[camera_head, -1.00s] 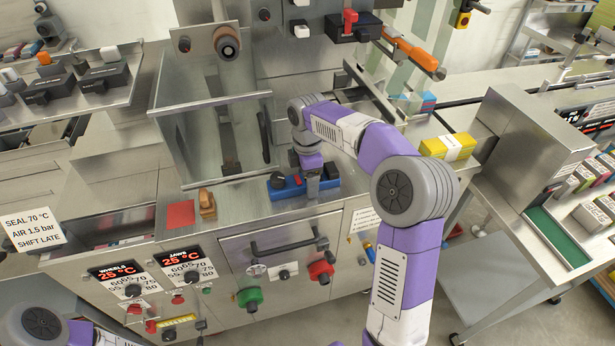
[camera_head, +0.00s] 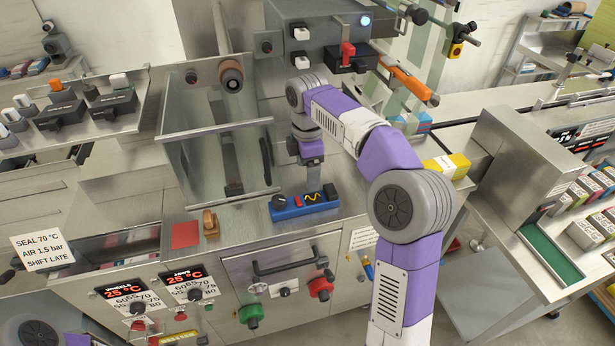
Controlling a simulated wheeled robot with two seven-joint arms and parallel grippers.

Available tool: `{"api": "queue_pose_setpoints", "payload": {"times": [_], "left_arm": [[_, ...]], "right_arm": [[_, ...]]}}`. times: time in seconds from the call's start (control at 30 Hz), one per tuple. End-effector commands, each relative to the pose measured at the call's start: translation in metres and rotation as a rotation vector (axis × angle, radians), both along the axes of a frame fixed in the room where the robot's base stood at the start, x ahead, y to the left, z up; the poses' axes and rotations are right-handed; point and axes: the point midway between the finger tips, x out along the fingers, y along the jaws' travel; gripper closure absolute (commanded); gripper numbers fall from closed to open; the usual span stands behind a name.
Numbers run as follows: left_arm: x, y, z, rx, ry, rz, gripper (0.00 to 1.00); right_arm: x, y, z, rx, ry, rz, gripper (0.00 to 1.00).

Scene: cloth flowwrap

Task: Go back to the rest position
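My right arm reaches in from the lower right. Its gripper (camera_head: 313,172) hangs just above and behind the blue control box (camera_head: 305,204) on the steel machine top, apart from it as far as I can see. The fingertips are small and partly hidden, so I cannot tell if they are open or shut. The blue box carries a black knob, a red part, a small screen with a yellow wave and a dark block at its right end. Part of my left arm shows at the lower left corner; its gripper is out of view.
A red cloth square (camera_head: 185,234) and a wooden-handled tool (camera_head: 211,224) lie left of the box. A clear guard (camera_head: 220,150) stands behind them. An orange-handled tool (camera_head: 408,83), a yellow pack (camera_head: 446,166) and a steel housing (camera_head: 535,165) stand to the right.

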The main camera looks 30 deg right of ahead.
Motion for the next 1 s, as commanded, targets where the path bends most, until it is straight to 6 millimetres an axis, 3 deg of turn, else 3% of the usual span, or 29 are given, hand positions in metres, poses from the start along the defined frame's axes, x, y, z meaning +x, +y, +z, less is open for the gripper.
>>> {"api": "queue_pose_setpoints", "payload": {"times": [0.13,0.67,0.77,1.0], "left_arm": [[0.000,0.000,0.004,0.000,0.000,0.000,0.57],[0.000,0.000,0.004,0.000,0.000,0.000,0.57],[0.000,0.000,0.014,0.000,0.000,0.000,0.57],[0.000,0.000,0.060,0.000,0.000,0.000,0.57]], "right_arm": [[0.000,0.000,0.009,0.000,0.001,0.001,0.15],[0.000,0.000,0.010,0.000,0.001,0.001,0.15],[0.000,0.000,0.019,0.000,0.001,0.001,0.15],[0.000,0.000,0.066,0.000,0.000,0.001,0.15]]}}
